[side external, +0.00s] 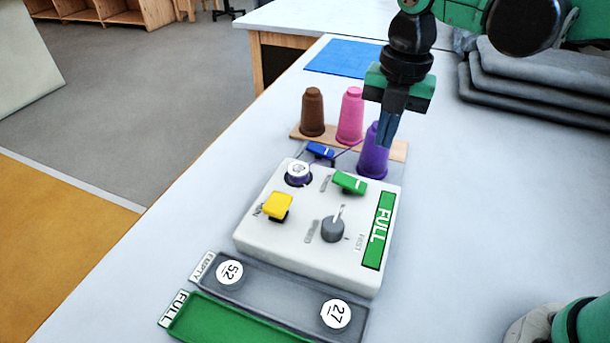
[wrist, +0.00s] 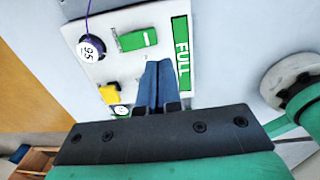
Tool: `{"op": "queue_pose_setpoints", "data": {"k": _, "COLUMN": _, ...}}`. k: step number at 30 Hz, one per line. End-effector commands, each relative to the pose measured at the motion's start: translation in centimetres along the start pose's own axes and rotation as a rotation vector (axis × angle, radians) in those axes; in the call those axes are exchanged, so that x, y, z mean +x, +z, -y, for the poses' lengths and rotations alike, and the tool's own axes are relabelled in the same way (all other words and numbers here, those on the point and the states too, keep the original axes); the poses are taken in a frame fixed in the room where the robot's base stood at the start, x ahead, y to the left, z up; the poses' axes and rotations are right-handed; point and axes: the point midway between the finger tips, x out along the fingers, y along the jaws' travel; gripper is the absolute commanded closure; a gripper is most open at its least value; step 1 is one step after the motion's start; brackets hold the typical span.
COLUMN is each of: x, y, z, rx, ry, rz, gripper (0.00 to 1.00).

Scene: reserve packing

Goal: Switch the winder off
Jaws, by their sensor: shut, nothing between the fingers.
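The winder (side external: 252,236) is a white box on the table. On its top are a yellow switch (side external: 277,205), a green lever (side external: 348,183), a grey knob (side external: 333,229) with a white pointer, and a green FULL panel (side external: 378,231). A purple-wound bobbin (side external: 298,173) sits at its far left corner. My gripper (side external: 386,140) is shut and empty above the far side of the winder, in front of the purple cone. In the wrist view, its blue fingers (wrist: 160,65) overlap the winder between the green lever (wrist: 137,39) and FULL panel (wrist: 181,50); the knob is hidden.
Brown (side external: 312,112), pink (side external: 350,116) and purple (side external: 371,160) thread cones stand on a wooden strip behind the winder; thread runs from the purple one. A blue guide (side external: 320,150) is nearby. A grey EMPTY tray (side external: 280,298) holds bobbins 52 and 27, beside a green FULL tray (side external: 225,322).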

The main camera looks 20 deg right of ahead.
Motion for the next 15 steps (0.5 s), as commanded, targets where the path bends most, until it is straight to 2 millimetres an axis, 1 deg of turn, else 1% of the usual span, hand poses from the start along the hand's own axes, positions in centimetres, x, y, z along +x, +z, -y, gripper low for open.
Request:
{"op": "queue_pose_setpoints", "data": {"k": 1, "x": -1.1, "y": 0.0, "z": 0.2, "rx": 0.001, "ry": 0.0, "rz": 0.0, "gripper": 1.0}}
{"op": "queue_pose_setpoints", "data": {"k": 6, "x": -4.2, "y": 0.0, "z": 0.8, "rx": 0.0, "ry": 0.0, "rz": 0.0, "gripper": 1.0}}
{"op": "queue_pose_setpoints", "data": {"k": 10, "x": -5.8, "y": 0.0, "z": 1.1, "rx": 0.0, "ry": 0.0, "rz": 0.0, "gripper": 1.0}}
{"op": "queue_pose_setpoints", "data": {"k": 15, "x": -6.8, "y": 0.0, "z": 1.3, "rx": 0.0, "ry": 0.0, "rz": 0.0, "gripper": 1.0}}
